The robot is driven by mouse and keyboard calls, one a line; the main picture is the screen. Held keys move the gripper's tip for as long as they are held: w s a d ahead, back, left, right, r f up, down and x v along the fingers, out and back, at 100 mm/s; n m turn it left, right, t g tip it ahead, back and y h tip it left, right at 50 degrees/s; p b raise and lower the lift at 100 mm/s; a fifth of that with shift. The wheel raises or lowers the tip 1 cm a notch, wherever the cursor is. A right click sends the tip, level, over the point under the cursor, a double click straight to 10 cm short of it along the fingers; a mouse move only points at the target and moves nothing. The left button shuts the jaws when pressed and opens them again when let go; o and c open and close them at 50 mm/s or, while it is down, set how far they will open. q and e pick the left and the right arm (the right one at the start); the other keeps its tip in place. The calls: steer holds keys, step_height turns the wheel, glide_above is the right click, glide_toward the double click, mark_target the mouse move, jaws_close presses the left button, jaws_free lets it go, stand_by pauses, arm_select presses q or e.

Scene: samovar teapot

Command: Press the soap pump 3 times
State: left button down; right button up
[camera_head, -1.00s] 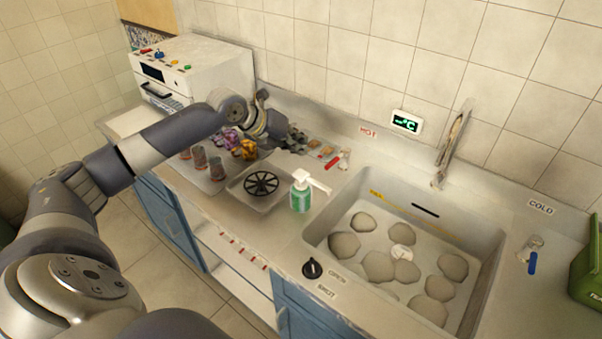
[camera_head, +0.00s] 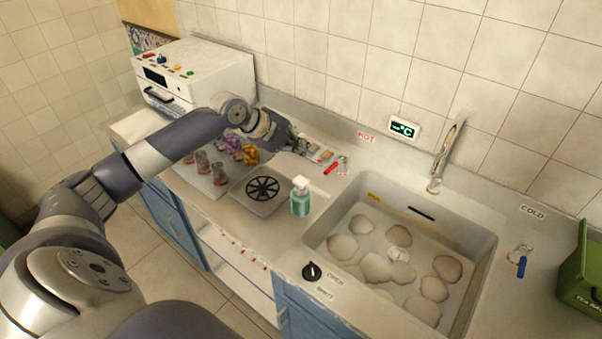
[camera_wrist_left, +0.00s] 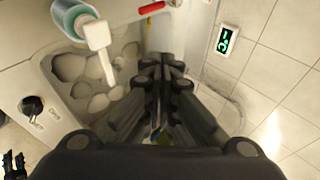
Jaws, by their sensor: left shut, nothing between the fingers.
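The soap pump (camera_head: 301,198) is a teal bottle with a white pump head, standing upright on the counter left of the sink. In the left wrist view, its bottle (camera_wrist_left: 75,20) is at the top left, with the white head and long spout above the stones. My left gripper (camera_head: 309,149) is behind the bottle in the head view, apart from it. Its dark fingers (camera_wrist_left: 162,70) are shut and empty in the wrist view. A small dark pronged shape at the lower left of the wrist view may be my right gripper (camera_wrist_left: 14,165); its state is unclear.
The sink (camera_head: 480,255) with several stones lies right of the bottle, below the faucet (camera_head: 445,158). A burner (camera_head: 262,190) stands left of it, with several jars beyond. A red-handled tap (camera_head: 332,167) is behind the bottle. A black knob (camera_head: 311,272) is in front.

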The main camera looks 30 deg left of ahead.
arm_select(q)
steer(key=shift+s+d+r+n+p, duration=0.1)
steer(key=shift+r+n+p, duration=0.15)
steer(key=shift+n, duration=0.75)
steer(key=shift+s+d+r+n+p, duration=0.15)
steer(key=shift+n+p, duration=0.25)
steer(key=shift+n, duration=0.6)
steer(key=shift+w+r+n+p, duration=0.1)
steer(key=shift+r+n+p, duration=0.2)
steer(key=shift+n, duration=0.7)
steer(key=shift+f, duration=0.2)
steer(key=b, duration=0.6)
glide_above(307, 180)
steer(key=s, duration=0.1)
steer(key=f, duration=0.7)
steer(key=shift+s+a+f, duration=0.2)
steer(key=shift+a+f, duration=0.1)
steer(key=shift+a, duration=0.1)
steer(key=shift+f+b, duration=0.4)
steer(key=shift+f, duration=0.05)
steer(key=shift+f, duration=0.4)
steer(key=shift+s+f+b, duration=0.15)
steer(key=shift+f+b, duration=0.65)
steer(key=shift+f, duration=0.3)
